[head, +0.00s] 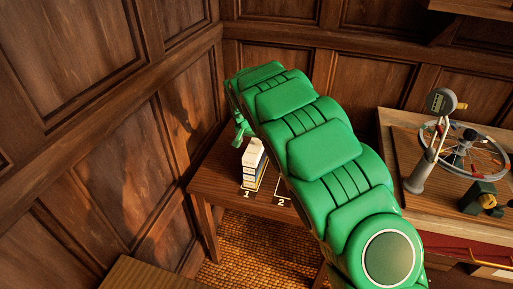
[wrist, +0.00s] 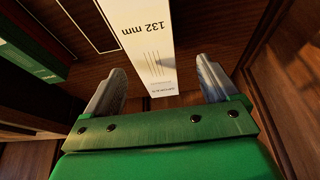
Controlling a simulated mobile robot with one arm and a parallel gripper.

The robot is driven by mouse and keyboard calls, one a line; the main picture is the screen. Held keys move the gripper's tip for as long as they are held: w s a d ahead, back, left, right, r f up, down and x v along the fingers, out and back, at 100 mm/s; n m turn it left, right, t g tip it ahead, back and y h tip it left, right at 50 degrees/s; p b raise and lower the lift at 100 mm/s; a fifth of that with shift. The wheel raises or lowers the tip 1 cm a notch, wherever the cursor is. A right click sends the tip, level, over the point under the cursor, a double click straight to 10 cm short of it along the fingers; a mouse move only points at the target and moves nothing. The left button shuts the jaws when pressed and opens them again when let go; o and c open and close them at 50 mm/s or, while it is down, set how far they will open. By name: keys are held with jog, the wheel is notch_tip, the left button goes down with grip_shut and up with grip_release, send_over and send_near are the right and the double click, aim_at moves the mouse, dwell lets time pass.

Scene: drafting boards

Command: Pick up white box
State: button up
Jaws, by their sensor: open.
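The white box (head: 253,165) stands upright on a wooden table (head: 213,178), near the outlined spot marked 1. It has dark bands and a gold edge in the head view. In the wrist view the white box (wrist: 146,45) shows the print "132 mm", and its near end lies between the fingertips of my gripper (wrist: 161,88). My gripper is open, with a finger on each side of the box and gaps visible. In the head view my gripper (head: 240,132) is just above and left of the box, partly hidden by my green arm.
An outlined spot marked 2 (head: 283,190) lies right of the box, partly behind my arm. Wood-panelled walls (head: 100,120) stand close at the left and back. A wheel on a stand (head: 470,150) is on a board at the right.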

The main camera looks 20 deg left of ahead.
aim_at(256, 143)
jog(key=shift+w+d+x, duration=0.1)
jog(key=shift+d+x, duration=0.05)
jog(key=shift+x, duration=0.75)
jog(key=shift+w+d+x, duration=0.1)
jog(key=shift+d+x, duration=0.05)
jog(key=shift+x, duration=0.8)
jog(key=shift+w+d+x, duration=0.1)
jog(key=shift+d+x, duration=0.05)
jog(key=shift+x, duration=0.75)
jog(key=shift+r, duration=0.15)
jog(key=c, duration=1.2)
